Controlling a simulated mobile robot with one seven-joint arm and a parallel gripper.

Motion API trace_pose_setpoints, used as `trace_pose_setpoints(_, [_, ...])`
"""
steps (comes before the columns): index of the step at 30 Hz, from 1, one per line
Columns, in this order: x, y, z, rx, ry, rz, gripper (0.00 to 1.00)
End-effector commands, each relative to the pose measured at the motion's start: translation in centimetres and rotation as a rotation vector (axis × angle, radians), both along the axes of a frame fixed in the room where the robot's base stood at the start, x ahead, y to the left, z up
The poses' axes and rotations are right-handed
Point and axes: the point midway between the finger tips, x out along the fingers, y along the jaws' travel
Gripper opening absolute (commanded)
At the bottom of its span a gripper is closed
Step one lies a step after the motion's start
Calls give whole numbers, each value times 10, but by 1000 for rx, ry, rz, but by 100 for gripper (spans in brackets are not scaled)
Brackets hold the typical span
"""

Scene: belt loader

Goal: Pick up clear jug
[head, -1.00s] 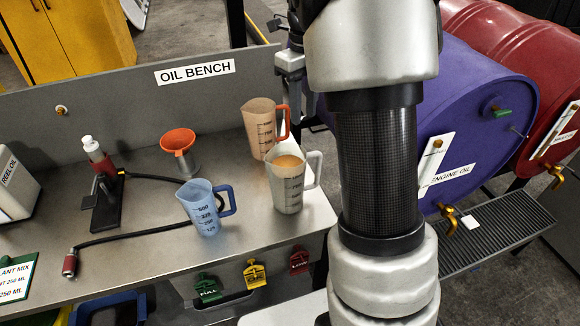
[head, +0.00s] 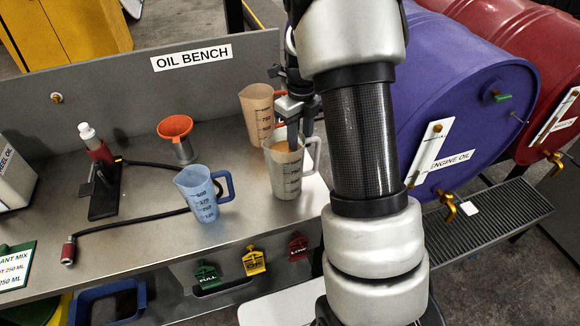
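The clear jug (head: 286,181) stands upright on the bench near its right edge, with a grey-white handle on its right side and tan contents showing at the top. My gripper (head: 293,140) reaches down from above over the jug's upper right part, near the rim and handle. It seems to overlap the rim in the head view. The fingertips are small and partly hidden, so I cannot tell whether they touch the jug or how far apart they are.
An orange-handled jug (head: 257,115) stands just behind the clear jug. A blue jug (head: 200,194) and a funnel (head: 176,133) stand to the left. A black hose (head: 130,228) crosses the bench (head: 140,262). The purple drum (head: 465,105) is to the right.

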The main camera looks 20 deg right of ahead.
Motion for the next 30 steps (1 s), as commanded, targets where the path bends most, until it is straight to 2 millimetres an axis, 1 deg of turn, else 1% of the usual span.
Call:
trace_pose_setpoints(1, [-1,0,-9,0,2,0,29])
trace_pose_setpoints(5, [0,0,-22,0,1,-1,29])
trace_pose_setpoints(13, [0,0,-25,0,0,0,29])
trace_pose_setpoints(17, [0,0,-25,0,0,0,7])
trace_pose_setpoints(18, [0,0,-25,0,0,0,1])
trace_pose_setpoints(30, [1,0,-25,-1,-2,0,0])
